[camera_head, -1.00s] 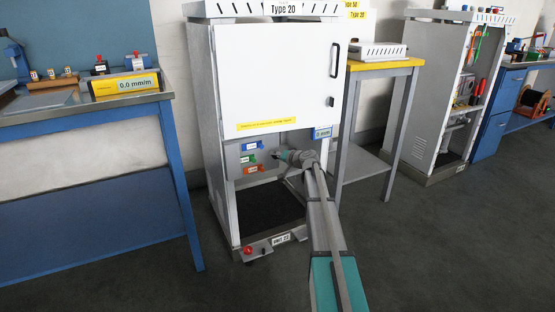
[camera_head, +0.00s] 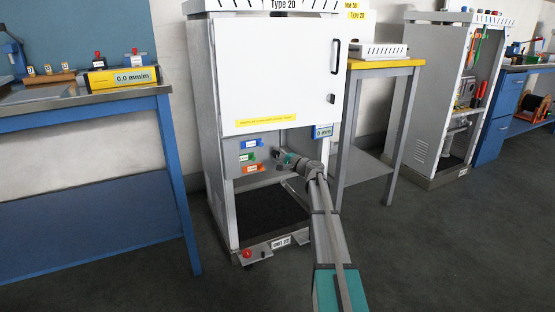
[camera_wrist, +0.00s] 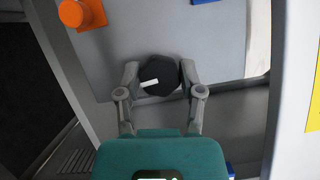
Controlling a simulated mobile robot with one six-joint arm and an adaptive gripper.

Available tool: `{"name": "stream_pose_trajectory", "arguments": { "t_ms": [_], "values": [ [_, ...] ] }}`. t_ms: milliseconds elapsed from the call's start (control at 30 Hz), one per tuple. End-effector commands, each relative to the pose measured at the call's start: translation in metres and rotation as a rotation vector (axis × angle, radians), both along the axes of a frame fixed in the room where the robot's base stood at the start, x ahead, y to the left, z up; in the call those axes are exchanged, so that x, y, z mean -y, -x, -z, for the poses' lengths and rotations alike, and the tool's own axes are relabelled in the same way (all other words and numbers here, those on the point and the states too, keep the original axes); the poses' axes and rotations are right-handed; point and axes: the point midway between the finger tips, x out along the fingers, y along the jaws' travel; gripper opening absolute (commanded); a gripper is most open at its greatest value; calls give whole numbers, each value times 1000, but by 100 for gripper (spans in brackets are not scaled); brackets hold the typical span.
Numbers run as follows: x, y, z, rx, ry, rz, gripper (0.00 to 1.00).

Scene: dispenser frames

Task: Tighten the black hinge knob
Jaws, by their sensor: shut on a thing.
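In the wrist view, the black hinge knob (camera_wrist: 160,76) has a round, faceted top with a white mark pointing to its left side. It sits on a light grey panel (camera_wrist: 115,50). The two fingers of my gripper (camera_wrist: 161,84) are on either side of the knob, shut on it. In the head view, my gripper (camera_head: 282,158) reaches into the open lower part of the Type 20 cabinet (camera_head: 205,110), under its white door (camera_head: 285,75). The knob is too small or hidden to make out in the head view.
An orange knob (camera_wrist: 84,14) is at the upper left of the wrist view. Green, blue and orange labelled parts (camera_head: 249,157) are on the cabinet's back panel. A yellow-topped table (camera_head: 385,65) stands right of the cabinet.

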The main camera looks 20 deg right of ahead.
Motion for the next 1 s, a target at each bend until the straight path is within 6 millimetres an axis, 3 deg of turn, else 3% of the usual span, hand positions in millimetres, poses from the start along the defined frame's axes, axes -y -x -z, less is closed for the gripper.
{"name": "stream_pose_trajectory", "arguments": {
  "t_ms": [300,733,767,933,1000],
  "values": [
    [1,0,1,-4,-115,3,2],
    [1,0,0,-4,-127,3,2],
    [1,0,0,-4,-127,3,53],
    [1,0,0,-5,-125,2,84],
    [0,0,0,-5,-125,2,84]
  ]
}}
